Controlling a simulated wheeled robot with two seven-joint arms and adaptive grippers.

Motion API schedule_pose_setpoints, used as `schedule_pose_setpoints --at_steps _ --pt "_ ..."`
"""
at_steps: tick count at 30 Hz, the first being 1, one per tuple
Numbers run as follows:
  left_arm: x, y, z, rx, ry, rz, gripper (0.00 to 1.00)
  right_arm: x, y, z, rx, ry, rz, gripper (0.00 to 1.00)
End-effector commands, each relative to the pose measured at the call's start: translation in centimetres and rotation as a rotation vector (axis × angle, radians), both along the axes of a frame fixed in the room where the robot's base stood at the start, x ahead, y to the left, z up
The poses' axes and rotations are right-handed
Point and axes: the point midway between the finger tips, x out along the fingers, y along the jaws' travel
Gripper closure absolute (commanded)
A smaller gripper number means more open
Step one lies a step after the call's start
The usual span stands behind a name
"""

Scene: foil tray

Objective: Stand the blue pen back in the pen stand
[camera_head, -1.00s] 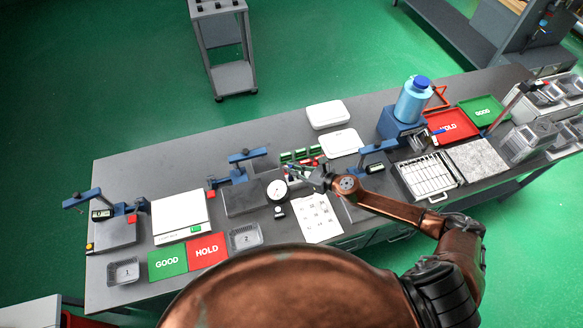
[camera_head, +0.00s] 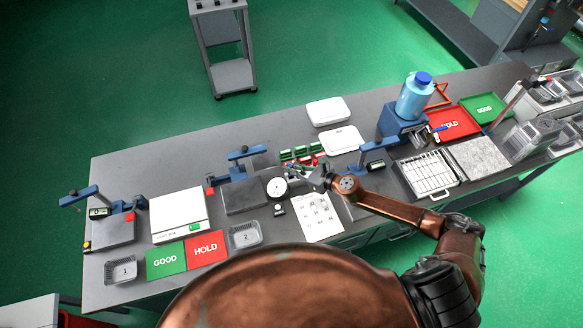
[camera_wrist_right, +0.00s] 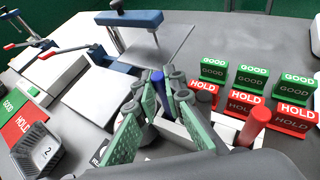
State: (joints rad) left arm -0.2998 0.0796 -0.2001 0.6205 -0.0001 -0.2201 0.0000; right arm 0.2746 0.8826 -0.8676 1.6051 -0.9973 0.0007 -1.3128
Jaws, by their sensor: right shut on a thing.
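The blue pen (camera_wrist_right: 158,88) is between the fingertips of my right gripper (camera_wrist_right: 164,84) in the right wrist view; a short blue length shows, and its lower end is hidden. A white block (camera_wrist_right: 202,124) that looks like the pen stand lies behind and right of the fingers, partly covered by them. A red pen (camera_wrist_right: 256,124) stands up at its right part. I cannot tell whether the blue pen touches the stand. In the head view my right gripper (camera_head: 297,172) is over the middle of the bench, too small to show the pen. My left gripper is out of view.
Green GOOD and red HOLD blocks (camera_wrist_right: 241,104) stand close to the right of the stand. A round dial gauge (camera_head: 277,188) is just left of the gripper in the head view. A printed sheet (camera_head: 318,217) lies in front. Blue-armed measuring stands (camera_head: 375,147) are nearby.

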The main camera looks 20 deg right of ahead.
Motion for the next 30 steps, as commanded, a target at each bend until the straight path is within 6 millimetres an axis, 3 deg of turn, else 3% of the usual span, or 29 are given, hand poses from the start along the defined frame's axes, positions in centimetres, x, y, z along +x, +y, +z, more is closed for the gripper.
schedule_pose_setpoints --at_steps 14,15,23,30 --pt "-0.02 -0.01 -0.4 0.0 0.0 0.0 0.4 0.02 -0.01 -0.45 0.0 0.0 0.0 1.0" --pt "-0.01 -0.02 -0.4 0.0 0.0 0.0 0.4 0.02 -0.01 -0.45 0.0 0.0 0.0 0.9" --pt "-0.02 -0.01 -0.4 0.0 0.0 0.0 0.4 0.02 -0.01 -0.45 0.0 0.0 0.0 0.72" --pt "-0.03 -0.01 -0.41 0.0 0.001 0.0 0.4 0.01 -0.01 -0.46 0.0 0.0 0.0 0.7"
